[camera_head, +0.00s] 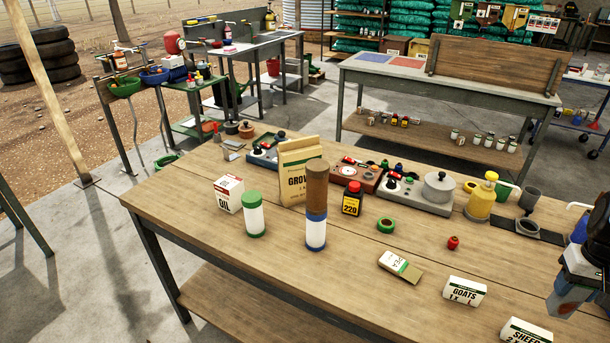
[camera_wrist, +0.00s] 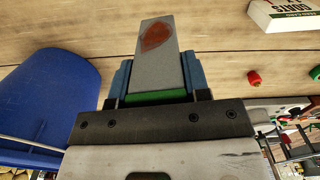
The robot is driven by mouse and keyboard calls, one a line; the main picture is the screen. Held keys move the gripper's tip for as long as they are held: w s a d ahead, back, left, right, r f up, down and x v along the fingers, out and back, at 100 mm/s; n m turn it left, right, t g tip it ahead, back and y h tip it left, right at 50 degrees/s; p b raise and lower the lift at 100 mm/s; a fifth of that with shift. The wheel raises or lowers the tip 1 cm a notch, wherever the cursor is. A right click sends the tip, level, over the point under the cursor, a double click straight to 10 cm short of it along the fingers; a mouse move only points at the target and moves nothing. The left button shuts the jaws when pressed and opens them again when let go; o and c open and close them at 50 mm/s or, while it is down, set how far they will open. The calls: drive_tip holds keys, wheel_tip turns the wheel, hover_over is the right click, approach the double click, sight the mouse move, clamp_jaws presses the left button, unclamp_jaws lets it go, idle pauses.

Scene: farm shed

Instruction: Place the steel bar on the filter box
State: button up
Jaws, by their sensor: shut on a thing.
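The steel bar (camera_wrist: 172,77) is a flat grey bar with a rust-red patch. My gripper (camera_wrist: 158,88) is shut on it, with a blue finger on each side; the bar sticks out past the fingers. In the head view my gripper (camera_head: 575,278) is at the right edge, over the table's right end, and the grey bar (camera_head: 565,303) points down from it. A white and red box marked OIL (camera_head: 229,194) stands upright at the table's left side, far from my gripper; it is likely the filter box. Its top looks clear.
A green-capped jar (camera_head: 254,214), a tall brown-topped cylinder (camera_head: 316,205) and a GROW bag (camera_head: 297,172) stand beside the OIL box. A black 220 bottle (camera_head: 352,198), green tape (camera_head: 386,225), seed packet (camera_head: 400,267) and GOATS box (camera_head: 464,291) lie between. The front-left tabletop is free.

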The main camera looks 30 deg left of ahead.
wheel_tip(320, 180, up, 18)
drive_tip(key=w+a+r+n, duration=0.1)
drive_tip(key=w+a+n, duration=0.35)
drive_tip(key=a, duration=0.75)
drive_tip(key=w+a+r+n, duration=0.1)
drive_tip(key=w+a, duration=0.6)
drive_tip(key=a, duration=0.4)
drive_tip(key=w+a+r+n, duration=0.15)
drive_tip(key=w+a, duration=0.45)
drive_tip(key=a, duration=0.6)
drive_tip(key=s+a+f+n, duration=0.1)
drive_tip(key=s+a+n, duration=0.15)
drive_tip(key=a, duration=1.45)
drive_tip(key=s+a+n, duration=0.1)
drive_tip(key=a+n, duration=0.2)
drive_tip(key=a, duration=1.3)
drive_tip(key=s+a+f+n, duration=0.1)
drive_tip(key=s+a, duration=0.3)
drive_tip(key=a, duration=0.4)
drive_tip(key=s+a+f+n, duration=0.1)
drive_tip(key=s+a+n, duration=0.1)
drive_tip(key=s+a, duration=0.35)
drive_tip(key=s+a+n, duration=0.1)
drive_tip(key=s+a, duration=0.2)
drive_tip(key=a, duration=0.7)
drive_tip(key=shift+w+d+f, duration=0.1)
drive_tip(key=shift+d+f, duration=0.05)
drive_tip(key=shift+f, duration=1.2)
drive_tip(key=shift+d+f, duration=0.1)
drive_tip(key=shift+f, duration=1.25)
